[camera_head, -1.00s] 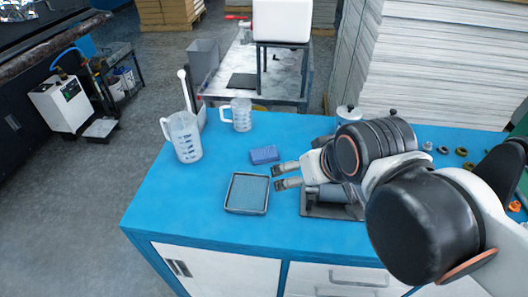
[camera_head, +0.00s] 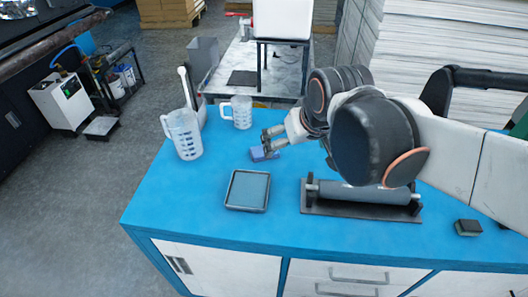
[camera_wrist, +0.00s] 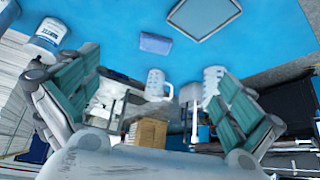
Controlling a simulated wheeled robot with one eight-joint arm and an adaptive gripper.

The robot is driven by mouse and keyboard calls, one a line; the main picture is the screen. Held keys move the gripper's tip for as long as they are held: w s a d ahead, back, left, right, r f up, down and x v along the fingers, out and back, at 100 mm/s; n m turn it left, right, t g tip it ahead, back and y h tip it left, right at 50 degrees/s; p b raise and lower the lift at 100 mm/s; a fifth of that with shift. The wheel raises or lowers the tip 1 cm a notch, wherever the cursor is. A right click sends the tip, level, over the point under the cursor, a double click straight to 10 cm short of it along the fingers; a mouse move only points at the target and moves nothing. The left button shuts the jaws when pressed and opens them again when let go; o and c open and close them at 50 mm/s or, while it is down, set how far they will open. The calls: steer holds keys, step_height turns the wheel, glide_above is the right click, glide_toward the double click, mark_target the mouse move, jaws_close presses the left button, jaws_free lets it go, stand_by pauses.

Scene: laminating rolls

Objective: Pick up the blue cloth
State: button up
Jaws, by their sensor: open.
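The blue cloth (camera_head: 257,155) is a small folded blue block lying on the blue tabletop. It also shows in the wrist view (camera_wrist: 156,43), ahead of the fingers. My gripper (camera_head: 267,141) is open and empty, just above and behind the cloth in the head view, its fingers partly overlapping the cloth's right end. In the wrist view the fingers (camera_wrist: 155,98) are spread wide with nothing between them at close range. I cannot see contact with the cloth.
A shallow tray (camera_head: 231,204) sits in front of the cloth. Two measuring jugs (camera_head: 184,135) (camera_head: 242,113) stand to its left and behind. A roller on a stand (camera_head: 365,194) lies to the right, with a small dark block (camera_head: 468,227) beyond. The front left tabletop is clear.

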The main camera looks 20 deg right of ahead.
steer(key=w+f+g, duration=0.1)
steer(key=w+f, duration=0.3)
steer(key=w, duration=0.6)
steer(key=shift+g, duration=0.5)
steer(key=w+f+b, duration=0.1)
steer(key=w+f, duration=0.3)
steer(key=f, duration=0.1)
steer(key=w+f+b, duration=0.1)
steer(key=w+f, duration=0.3)
steer(key=f, duration=0.2)
steer(key=w+f+b, duration=0.1)
steer(key=w+f, duration=0.4)
steer(key=shift+d+f, duration=0.1)
steer(key=shift+f, duration=0.25)
steer(key=shift+b+x, duration=1.3)
steer(key=shift+x, duration=1.35)
steer(key=shift+s, duration=0.1)
steer(key=shift+c, duration=0.2)
steer(key=c, duration=0.9)
